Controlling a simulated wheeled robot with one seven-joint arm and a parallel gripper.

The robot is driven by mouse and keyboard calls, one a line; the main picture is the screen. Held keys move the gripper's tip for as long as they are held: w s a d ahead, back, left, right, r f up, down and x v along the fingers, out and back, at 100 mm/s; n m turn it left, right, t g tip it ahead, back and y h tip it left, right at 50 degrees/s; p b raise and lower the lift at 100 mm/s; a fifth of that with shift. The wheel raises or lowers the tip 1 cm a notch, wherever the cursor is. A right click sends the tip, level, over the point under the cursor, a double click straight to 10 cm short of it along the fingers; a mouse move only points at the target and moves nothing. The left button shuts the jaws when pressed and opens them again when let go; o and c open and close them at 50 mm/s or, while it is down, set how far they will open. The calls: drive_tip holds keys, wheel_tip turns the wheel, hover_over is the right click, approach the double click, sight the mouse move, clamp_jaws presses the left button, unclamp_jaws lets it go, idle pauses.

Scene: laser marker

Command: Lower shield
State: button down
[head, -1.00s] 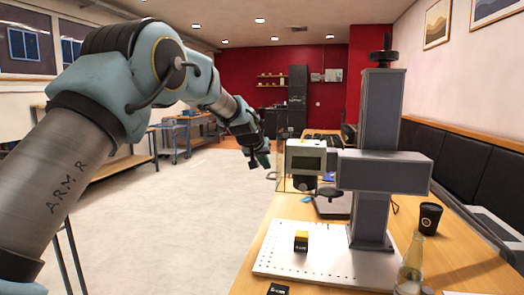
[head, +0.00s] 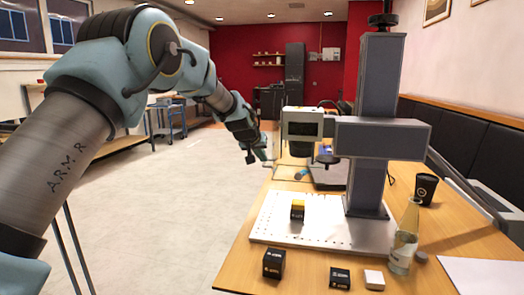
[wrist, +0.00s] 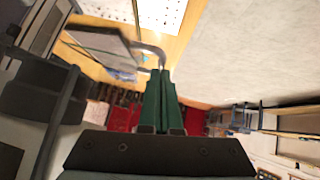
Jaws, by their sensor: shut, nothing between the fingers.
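The laser marker's head (head: 302,124) sticks out left from its grey column (head: 375,120) above the white perforated base plate (head: 325,230). A thin see-through shield hangs by the head; its outline is faint in the head view. In the wrist view a grey translucent panel, which looks like the shield (wrist: 95,46), shows at upper left with a bent grey handle (wrist: 150,47). My gripper (head: 264,158) is left of the laser head, below its level. In the wrist view its green fingers (wrist: 160,75) are together, tips close to the handle; I cannot tell whether they touch.
A black and yellow block (head: 297,211) stands on the base plate. A black box (head: 274,263), small black block (head: 340,278), white block (head: 374,279) and glass bottle (head: 404,238) are near the table's front. A black cup (head: 426,189) stands right. The floor left is clear.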

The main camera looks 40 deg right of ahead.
wheel_tip(320, 180, down, 11)
drive_tip(key=b, duration=0.4)
drive_tip(key=shift+b, duration=0.4)
drive_tip(key=shift+a, duration=0.1)
drive_tip(key=s+a+r, duration=0.2)
drive_tip(key=a+r, duration=0.4)
drive_tip(key=r, duration=0.5)
drive_tip(key=shift+a+r, duration=0.3)
drive_tip(key=shift+a, duration=0.1)
